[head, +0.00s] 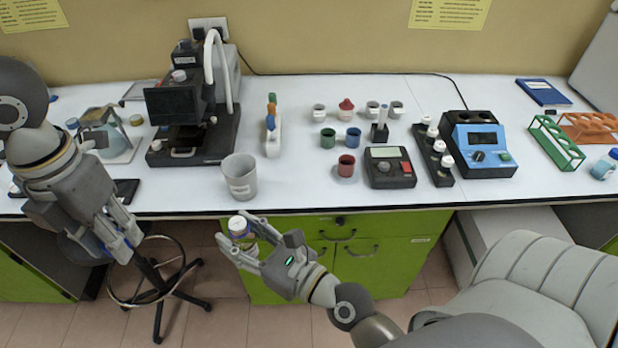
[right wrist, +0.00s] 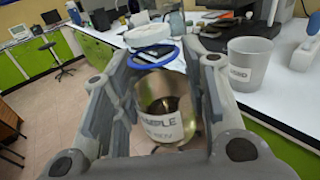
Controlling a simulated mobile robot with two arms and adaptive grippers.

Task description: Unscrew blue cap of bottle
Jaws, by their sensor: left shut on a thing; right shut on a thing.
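The bottle (right wrist: 160,105) is clear yellowish with a white label reading "SAMPLE". It stands between the fingers of my right gripper (head: 238,240), which is shut on it in front of the bench edge. Its top shows a white piece (head: 238,224) with a blue ring (right wrist: 153,52) below it in the right wrist view. My left gripper (head: 122,243) hangs at the left, in front of the bench and apart from the bottle. It is shut on a small bluish thing between its fingers, mostly hidden and too small to identify.
A grey beaker (head: 240,178) stands near the bench edge, behind the bottle. A dark instrument (head: 195,110) stands behind it to the left. Small cups and a blue device (head: 480,145) are further right. A stool (head: 160,280) is below my left gripper.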

